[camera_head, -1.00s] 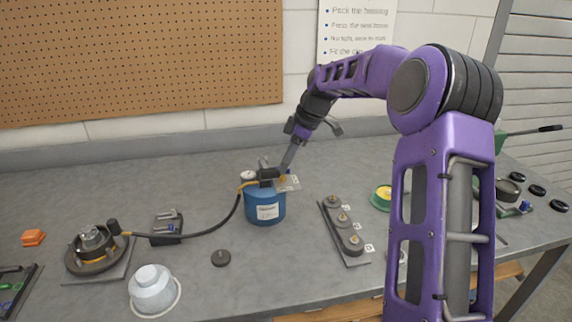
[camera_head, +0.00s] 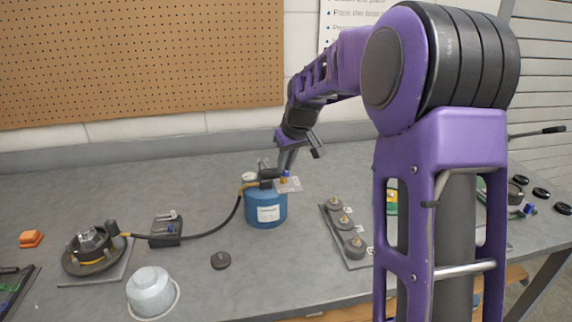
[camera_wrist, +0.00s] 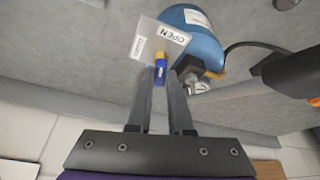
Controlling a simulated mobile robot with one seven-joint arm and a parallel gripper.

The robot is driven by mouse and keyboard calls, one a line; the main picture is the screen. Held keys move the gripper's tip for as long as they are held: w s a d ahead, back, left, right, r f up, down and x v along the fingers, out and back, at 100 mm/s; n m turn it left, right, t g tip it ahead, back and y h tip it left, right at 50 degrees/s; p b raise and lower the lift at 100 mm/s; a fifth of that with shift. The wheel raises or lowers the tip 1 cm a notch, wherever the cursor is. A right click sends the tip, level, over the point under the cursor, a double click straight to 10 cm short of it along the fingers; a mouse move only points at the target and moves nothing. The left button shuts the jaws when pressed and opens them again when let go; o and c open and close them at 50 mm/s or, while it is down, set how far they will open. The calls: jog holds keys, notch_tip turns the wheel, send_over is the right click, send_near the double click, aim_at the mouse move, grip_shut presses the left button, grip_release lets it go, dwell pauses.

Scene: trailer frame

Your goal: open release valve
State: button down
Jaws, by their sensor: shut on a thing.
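The blue tank (camera_head: 266,209) stands upright on the bench, with a black fitting and a gauge on top. The release valve has a small handle with a blue grip (camera_wrist: 160,74) and a yellow end, in front of a plate marked OPEN (camera_wrist: 158,38); the other label is too small to read. My gripper (camera_wrist: 161,92) is shut on the blue handle, its fingers on either side of it. In the head view my gripper (camera_head: 284,168) reaches the tank's top right, by the plate (camera_head: 292,185). The tank (camera_wrist: 196,30) also shows in the wrist view.
A dark hose (camera_head: 215,232) runs left from the tank to a round hub (camera_head: 92,250). A grey cup (camera_head: 150,290) and a black disc (camera_head: 221,260) lie in front. A rack of weights (camera_head: 345,235) stands right of the tank.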

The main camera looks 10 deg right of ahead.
jog(key=shift+a+m+h, duration=0.2)
jog(key=shift+m+h, duration=0.4)
jog(key=shift+m, duration=1.1)
jog(key=c, duration=0.8)
grip_release()
jog(key=p+v, duration=0.1)
jog(key=v, duration=0.7)
jog(key=p+v, duration=0.1)
jog(key=v, duration=0.8)
jog(key=shift+s+a+r+p, duration=0.1)
jog(key=shift+s+a+p, duration=0.05)
jog(key=shift+s+p, duration=0.2)
jog(key=shift+w+r, duration=0.1)
